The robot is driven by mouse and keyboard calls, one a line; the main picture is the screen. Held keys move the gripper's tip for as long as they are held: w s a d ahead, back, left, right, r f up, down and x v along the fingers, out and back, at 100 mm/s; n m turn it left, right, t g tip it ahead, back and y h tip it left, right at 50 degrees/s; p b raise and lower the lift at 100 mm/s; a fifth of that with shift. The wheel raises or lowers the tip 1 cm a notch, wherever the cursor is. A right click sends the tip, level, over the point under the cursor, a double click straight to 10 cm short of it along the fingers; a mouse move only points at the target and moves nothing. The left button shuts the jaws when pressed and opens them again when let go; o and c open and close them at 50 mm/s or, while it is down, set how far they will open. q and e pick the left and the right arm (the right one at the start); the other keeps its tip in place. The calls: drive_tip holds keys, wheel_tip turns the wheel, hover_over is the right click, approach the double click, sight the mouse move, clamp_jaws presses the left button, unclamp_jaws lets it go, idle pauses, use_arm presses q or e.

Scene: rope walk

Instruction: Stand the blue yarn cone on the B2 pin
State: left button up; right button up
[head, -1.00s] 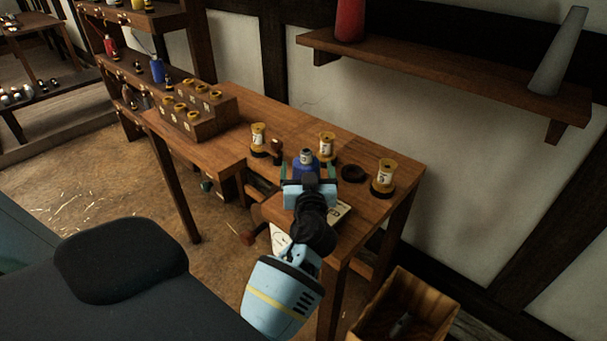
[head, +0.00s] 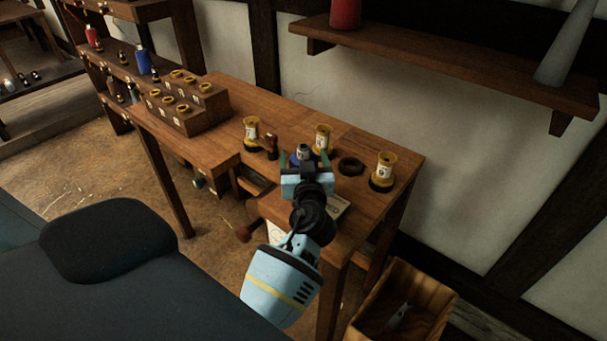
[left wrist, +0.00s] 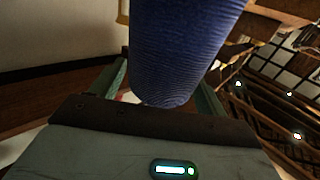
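A blue yarn cone (head: 301,158) with a pale top stands at the bench, behind my left gripper (head: 304,162) in the head view. In the left wrist view the blue cone (left wrist: 183,45) fills the middle, between the two green fingers (left wrist: 165,80). The fingers look spread on either side of it, with a gap showing; I see no clear grip. The palm hides the cone's lower part in the head view. A similar blue cone (head: 144,63) is on the rack (head: 122,60) at upper left. Pin labels there are too small to read, so I cannot pick out B2. My right gripper is not in view.
Yellow spools stand close by on the bench (head: 285,110): one left (head: 251,128), one behind (head: 322,138), one right (head: 383,168). A dark ring (head: 351,166) lies between. A stepped block (head: 187,112) is at the left. A wooden crate (head: 440,300) sits on the floor.

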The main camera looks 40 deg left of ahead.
use_arm(q)
drive_tip(key=c, duration=1.3)
drive_tip(key=shift+o, duration=0.2)
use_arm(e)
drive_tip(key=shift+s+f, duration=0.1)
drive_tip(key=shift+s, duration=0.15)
use_arm(q)
drive_tip(key=shift+a+r, duration=0.1)
drive_tip(key=shift+r, duration=0.05)
